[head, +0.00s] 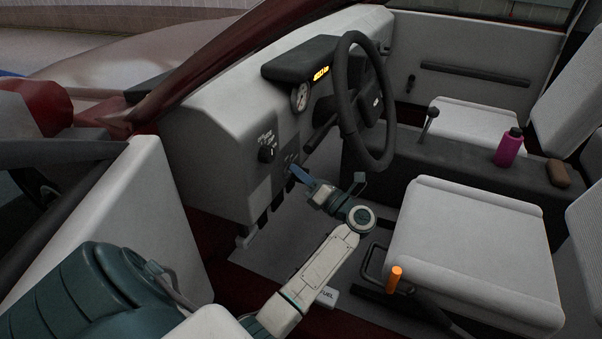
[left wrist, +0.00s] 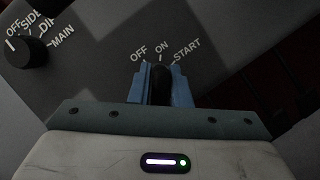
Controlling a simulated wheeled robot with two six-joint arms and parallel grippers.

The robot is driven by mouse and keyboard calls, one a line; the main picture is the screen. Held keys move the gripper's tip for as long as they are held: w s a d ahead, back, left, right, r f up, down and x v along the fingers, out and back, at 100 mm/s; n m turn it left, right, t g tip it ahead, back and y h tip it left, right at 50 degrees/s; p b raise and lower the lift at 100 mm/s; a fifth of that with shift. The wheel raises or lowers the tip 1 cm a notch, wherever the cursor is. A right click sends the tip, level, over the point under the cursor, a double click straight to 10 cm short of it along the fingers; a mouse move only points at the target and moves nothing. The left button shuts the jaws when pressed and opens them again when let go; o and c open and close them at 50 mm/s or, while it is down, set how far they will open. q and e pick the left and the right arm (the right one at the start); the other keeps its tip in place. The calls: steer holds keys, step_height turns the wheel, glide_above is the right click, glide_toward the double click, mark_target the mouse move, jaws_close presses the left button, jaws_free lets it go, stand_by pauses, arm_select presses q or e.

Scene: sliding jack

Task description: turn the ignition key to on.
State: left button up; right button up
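The dark ignition key (left wrist: 158,84) stands on the dashboard below the white labels OFF, ON and START in the left wrist view. Its visible upper part is roughly upright under ON, but the fingers hide much of it, so its exact setting is hard to tell. My left gripper (left wrist: 161,88) has its blue fingers on either side of the key, close against it, and looks shut on it. In the head view my left gripper (head: 298,174) reaches the lower dashboard left of the steering wheel, and the key is hidden there. My right gripper is in neither view.
The steering wheel (head: 347,110) stands to the right of my gripper. The driver's seat (head: 470,235) and an orange-tipped lever (head: 395,279) lie right of my forearm. A pink bottle (head: 509,147) stands on the console.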

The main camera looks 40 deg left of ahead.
arm_select(q)
steer(key=o, duration=0.3)
